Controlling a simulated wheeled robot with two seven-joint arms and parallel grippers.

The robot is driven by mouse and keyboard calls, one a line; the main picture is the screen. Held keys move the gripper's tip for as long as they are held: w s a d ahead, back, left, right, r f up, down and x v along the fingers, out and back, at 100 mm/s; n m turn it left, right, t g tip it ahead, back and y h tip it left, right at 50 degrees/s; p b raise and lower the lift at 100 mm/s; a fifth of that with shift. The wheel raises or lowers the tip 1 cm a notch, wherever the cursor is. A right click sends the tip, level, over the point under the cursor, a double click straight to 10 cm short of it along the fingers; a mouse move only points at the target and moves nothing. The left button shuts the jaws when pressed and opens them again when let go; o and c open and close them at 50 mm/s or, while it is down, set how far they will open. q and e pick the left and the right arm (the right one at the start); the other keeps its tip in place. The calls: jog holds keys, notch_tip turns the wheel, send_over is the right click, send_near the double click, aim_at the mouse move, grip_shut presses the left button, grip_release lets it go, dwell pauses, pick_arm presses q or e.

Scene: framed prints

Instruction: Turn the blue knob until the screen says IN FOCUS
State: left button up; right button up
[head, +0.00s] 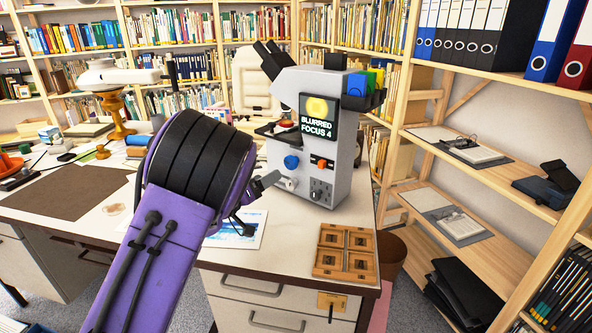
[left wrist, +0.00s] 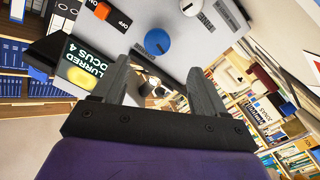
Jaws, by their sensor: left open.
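A grey-white microscope (head: 337,130) stands on the desk. Its screen (head: 319,116) reads BLURRED FOCUS 4, and the screen (left wrist: 82,60) shows partly in the left wrist view. The round blue knob (head: 291,162) is on the microscope's front, below and left of the screen. In the left wrist view the blue knob (left wrist: 157,41) shows beyond the fingertips, roughly centred between them. My left gripper (head: 261,203) is open and empty, in front of the microscope and below left of the knob. It appears apart from the knob. My right gripper is not in view.
An orange switch (head: 322,163) sits right of the knob. A wooden tray of slides (head: 346,252) lies at the desk's front right. A picture sheet (head: 250,228) lies under my left gripper. Bookshelves surround the desk (head: 215,256).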

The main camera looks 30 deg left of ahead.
aim_at(289, 163)
pick_arm(q)
jog(key=w, duration=0.6)
jog(key=w+d, duration=0.1)
jog(key=w, duration=0.3)
jog(key=shift+r+p, duration=0.3)
jog(key=shift+p, duration=0.05)
jog(key=c, duration=1)
